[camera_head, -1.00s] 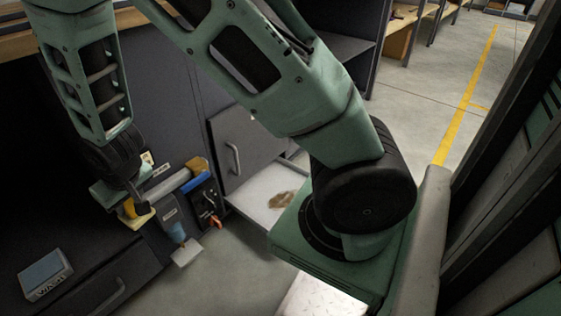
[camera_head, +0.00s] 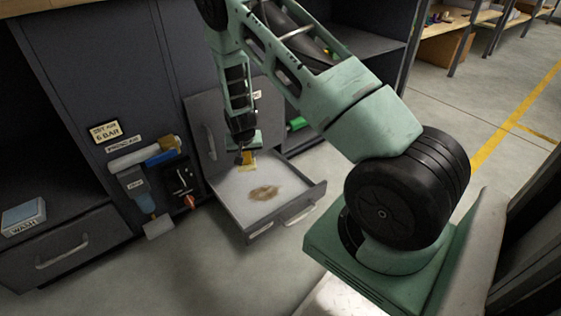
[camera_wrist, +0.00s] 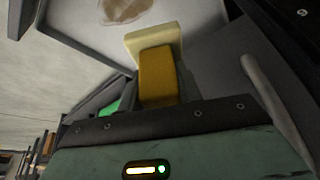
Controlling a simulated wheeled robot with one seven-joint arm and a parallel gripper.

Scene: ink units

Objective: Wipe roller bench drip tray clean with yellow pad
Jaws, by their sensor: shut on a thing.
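My gripper (camera_head: 245,156) is shut on the yellow pad (camera_head: 248,163), above the back left part of the pulled-out drip tray (camera_head: 282,171). In the wrist view the pad (camera_wrist: 157,77) shows a deep yellow block with a paler layer at its far end. A brown stain (camera_head: 263,193) lies on the tray's light floor, to the right of and nearer than the pad. The stain also shows at the top of the wrist view (camera_wrist: 124,8). I cannot tell whether the pad touches the tray floor.
The tray has a dark front with a handle (camera_head: 294,217). An open cabinet door (camera_head: 208,142) stands at its back left. A tool holder (camera_head: 150,180) hangs left of it. A blue "WASH" box (camera_head: 23,217) sits farther left. The floor in front is clear.

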